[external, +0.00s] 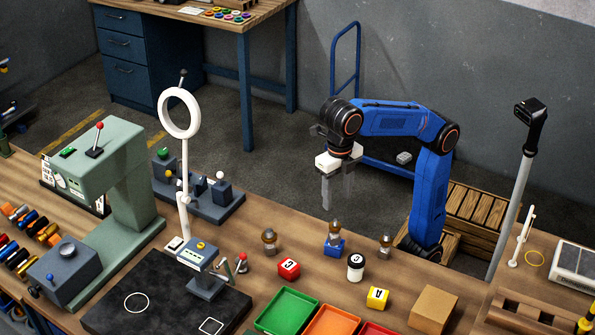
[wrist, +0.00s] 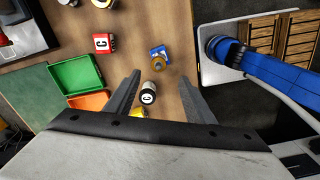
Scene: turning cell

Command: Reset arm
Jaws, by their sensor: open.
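My gripper (external: 337,187) hangs from my blue arm, pointing down above the back edge of the wooden bench. Its two fingers are apart with nothing between them in the external view. In the wrist view my gripper (wrist: 160,85) is also open. A white cylinder with a black end marked C (wrist: 148,92) shows between the fingertips there, but it stands on the bench below, apart from the fingers. The same cylinder (external: 356,267) is upright on the bench in the external view.
A red block marked C (external: 288,268), a blue block (external: 334,248) with a brass piece on it, a yellow block marked A (external: 377,298) and a cardboard box (external: 433,309) stand on the bench. Green (external: 287,312) and orange (external: 331,323) trays lie in front. A ring lamp (external: 180,113) stands left.

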